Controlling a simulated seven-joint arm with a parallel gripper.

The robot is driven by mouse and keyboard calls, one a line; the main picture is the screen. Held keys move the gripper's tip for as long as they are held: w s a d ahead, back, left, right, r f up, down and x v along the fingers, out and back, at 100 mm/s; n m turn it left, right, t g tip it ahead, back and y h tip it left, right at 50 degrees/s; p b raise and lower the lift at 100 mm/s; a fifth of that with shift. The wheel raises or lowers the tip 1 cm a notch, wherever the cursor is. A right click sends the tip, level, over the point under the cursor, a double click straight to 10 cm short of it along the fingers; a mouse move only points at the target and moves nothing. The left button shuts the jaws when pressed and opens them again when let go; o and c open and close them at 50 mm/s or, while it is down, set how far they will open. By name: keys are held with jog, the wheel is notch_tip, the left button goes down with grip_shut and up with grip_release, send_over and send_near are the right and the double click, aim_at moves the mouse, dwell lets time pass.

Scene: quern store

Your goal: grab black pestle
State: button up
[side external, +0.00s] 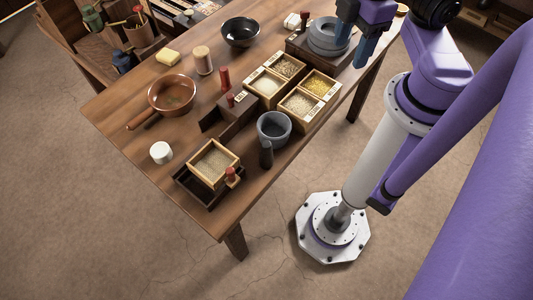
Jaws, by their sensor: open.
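The black pestle (266,155) is a small dark cylinder standing upright on the wooden table near its right edge. It is just in front of a grey mortar (273,130) with a dark inside; I cannot tell whether the two touch. My gripper (354,50) is at the top right, by the grey stone quern (327,38) and well apart from the pestle. Its blue fingers are open, with nothing seen between them. The quern partly hides behind my gripper.
Wooden boxes of grain (302,103) stand between the quern and the mortar. A sieve box (214,162) with a red-topped piece (231,175) is left of the pestle. A brown pan (172,94), white cup (161,152) and black bowl (240,32) stand farther left and back.

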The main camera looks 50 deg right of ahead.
jog(key=w+a+f+t+y, duration=0.2)
jog(key=w+a+f+y, duration=0.3)
jog(key=a+f, duration=0.6)
jog(key=n+t+y, duration=0.1)
jog(key=y, duration=0.2)
send_near(261, 158)
jog(key=a, duration=0.1)
jog(key=w+a, duration=0.1)
jog(key=shift+w+a+r, duration=0.1)
jog(key=shift+w+a, duration=0.2)
jog(key=shift+a, duration=0.1)
jog(key=shift+w+a+f+t+y, duration=0.2)
jog(key=shift+a+f+y, duration=0.25)
jog(key=shift+a+f, duration=0.35)
jog(key=shift+w+a+f+t+y, duration=0.15)
jog(key=shift+a+f+t+y, duration=0.3)
jog(key=shift+f, duration=0.55)
jog(key=shift+w+a+f+t+y, duration=0.15)
jog(key=shift+a+f+y, duration=0.45)
jog(key=shift+f, duration=0.3)
jog(key=shift+c, duration=0.2)
jog(key=c, duration=1)
